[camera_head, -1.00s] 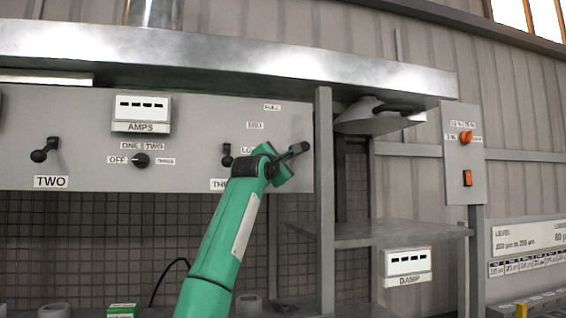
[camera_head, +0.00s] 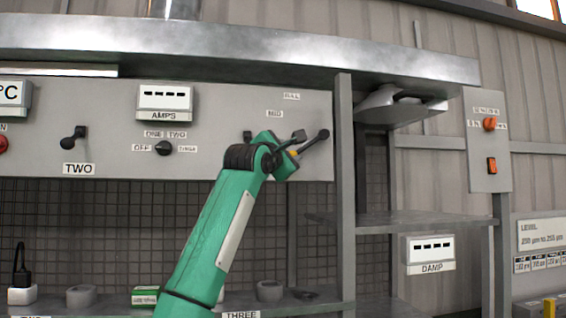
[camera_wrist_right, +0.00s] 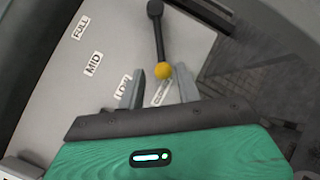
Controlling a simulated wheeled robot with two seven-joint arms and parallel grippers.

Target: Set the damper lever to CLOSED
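The damper lever (camera_head: 312,142) is a dark arm on the grey panel, with a black round pivot and a yellow knob (camera_head: 293,152) at its free end. It points down and left. In the right wrist view, the lever (camera_wrist_right: 159,38) runs from its pivot at the top to the yellow knob (camera_wrist_right: 163,71), in line with the bottom label, partly hidden and seemingly CLOSED (camera_wrist_right: 160,92). My right gripper (camera_head: 296,150) is at the knob. Its two fingers (camera_wrist_right: 160,84) stand apart on either side of the knob, with gaps showing. My left gripper is not in view.
FULL (camera_head: 291,96) and MID (camera_head: 273,113) labels sit up and left of the pivot. A grey post (camera_head: 344,220) stands just right of the lever. A metal hood (camera_head: 240,50) spans above. A shelf (camera_head: 420,219) lies to the lower right.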

